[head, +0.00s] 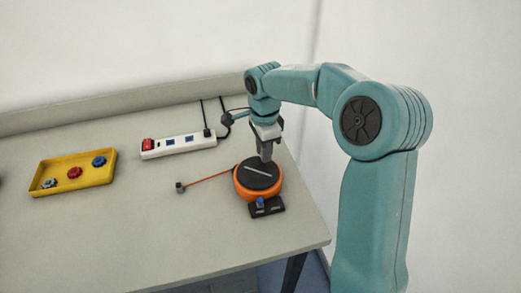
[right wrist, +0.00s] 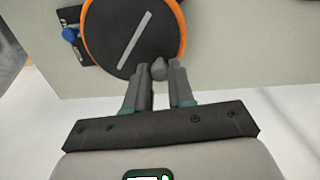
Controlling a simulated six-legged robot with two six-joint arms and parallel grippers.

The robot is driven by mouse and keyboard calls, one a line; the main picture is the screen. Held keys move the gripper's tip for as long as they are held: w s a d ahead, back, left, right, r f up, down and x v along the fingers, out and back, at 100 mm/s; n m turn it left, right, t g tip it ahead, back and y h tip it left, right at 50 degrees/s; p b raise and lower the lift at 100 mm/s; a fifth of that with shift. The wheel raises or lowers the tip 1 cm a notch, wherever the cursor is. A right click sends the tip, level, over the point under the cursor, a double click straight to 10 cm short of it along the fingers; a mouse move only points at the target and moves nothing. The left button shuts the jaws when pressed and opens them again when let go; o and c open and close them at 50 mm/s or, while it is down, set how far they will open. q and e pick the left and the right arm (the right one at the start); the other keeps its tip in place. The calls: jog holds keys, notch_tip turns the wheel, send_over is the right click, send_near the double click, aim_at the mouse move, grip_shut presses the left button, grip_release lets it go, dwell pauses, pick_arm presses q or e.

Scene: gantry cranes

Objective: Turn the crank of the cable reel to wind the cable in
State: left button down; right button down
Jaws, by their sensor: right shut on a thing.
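The cable reel (head: 243,190) is a round orange drum with a dark top, near the table's right edge. A pale stripe (right wrist: 134,40) crosses its dark disc. The crank's grey knob (right wrist: 159,68) stands near the disc's rim. My right gripper (head: 266,158) comes down from above, shut on the knob; in the right wrist view its two fingers (right wrist: 159,72) are on either side of it. The orange cable (head: 208,177) runs out left from the reel to a small dark end piece (head: 180,187) on the table. My left gripper is not in view.
A dark base with a blue knob (head: 260,202) sits at the reel's front. A white power strip (head: 178,146) with a red switch and black cords lies behind. A yellow tray (head: 90,181) with colored parts is at left. The front middle of the table is clear.

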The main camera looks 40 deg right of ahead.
jog(key=shift+s+d+r+m, duration=0.15)
jog(key=shift+s+m, duration=0.15)
jog(key=shift+m, duration=0.7)
jog(key=c, duration=1)
grip_release()
jog(key=shift+o, duration=0.2)
notch_tip(320, 180, up, 16)
jog(key=p, duration=0.2)
jog(key=shift+s+r, duration=0.1)
